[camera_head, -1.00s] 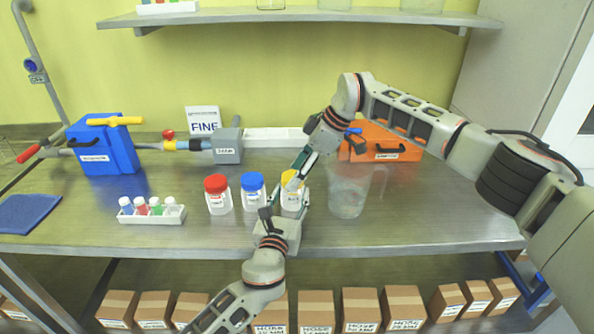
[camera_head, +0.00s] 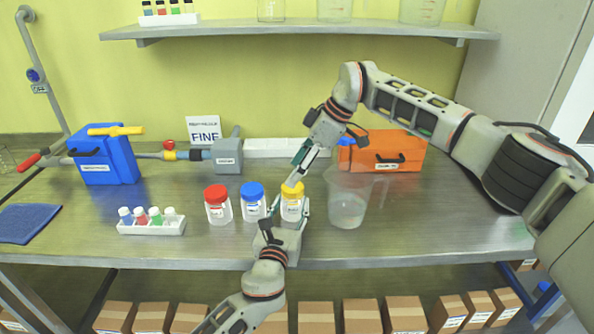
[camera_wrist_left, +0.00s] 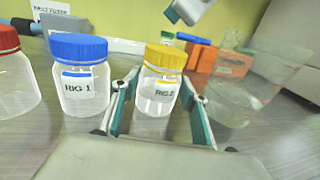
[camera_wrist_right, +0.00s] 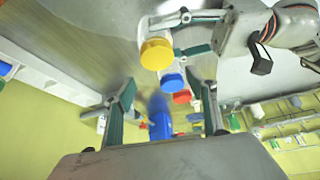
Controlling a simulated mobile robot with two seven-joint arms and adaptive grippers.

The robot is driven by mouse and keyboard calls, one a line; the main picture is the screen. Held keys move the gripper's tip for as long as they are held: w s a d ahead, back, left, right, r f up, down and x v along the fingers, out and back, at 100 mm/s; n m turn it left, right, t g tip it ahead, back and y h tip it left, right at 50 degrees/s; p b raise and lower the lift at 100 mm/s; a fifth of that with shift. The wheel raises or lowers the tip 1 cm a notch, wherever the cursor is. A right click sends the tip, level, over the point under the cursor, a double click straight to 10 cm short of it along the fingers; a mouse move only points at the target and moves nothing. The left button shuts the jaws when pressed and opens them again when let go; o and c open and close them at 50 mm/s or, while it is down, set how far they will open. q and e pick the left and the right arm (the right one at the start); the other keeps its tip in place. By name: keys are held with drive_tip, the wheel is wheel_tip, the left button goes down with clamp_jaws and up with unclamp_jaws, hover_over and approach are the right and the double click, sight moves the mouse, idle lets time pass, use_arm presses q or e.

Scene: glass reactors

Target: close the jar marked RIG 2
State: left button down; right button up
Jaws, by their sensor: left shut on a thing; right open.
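The RIG 2 jar (camera_wrist_left: 157,92) is clear with a yellow lid (camera_wrist_left: 166,58) sitting on its top. In the head view the jar (camera_head: 291,210) stands upright on the bench at the right end of a row of jars. My left gripper (camera_head: 290,215) is shut on the jar body, one finger on each side, below the lid. My right gripper (camera_head: 299,176) is open and empty just above the yellow lid, pointing down at a tilt. In the right wrist view the yellow lid (camera_wrist_right: 157,54) is clear of the open fingers.
The blue-lidded RIG 1 jar (camera_wrist_left: 79,84) stands close left, beside a red-lidded jar (camera_head: 217,206). A clear jug (camera_head: 347,208) stands close right. A vial rack (camera_head: 152,227), blue box (camera_head: 106,163) and orange case (camera_head: 388,152) are farther off.

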drive_tip(key=o, duration=0.5)
drive_tip(key=v, duration=1.2)
use_arm(q)
drive_tip(key=c, duration=1.1)
unclamp_jaws()
use_arm(e)
drive_tip(key=shift+a, duration=0.1)
use_arm(q)
drive_tip(key=shift+o, duration=0.2)
drive_tip(key=v, duration=1.2)
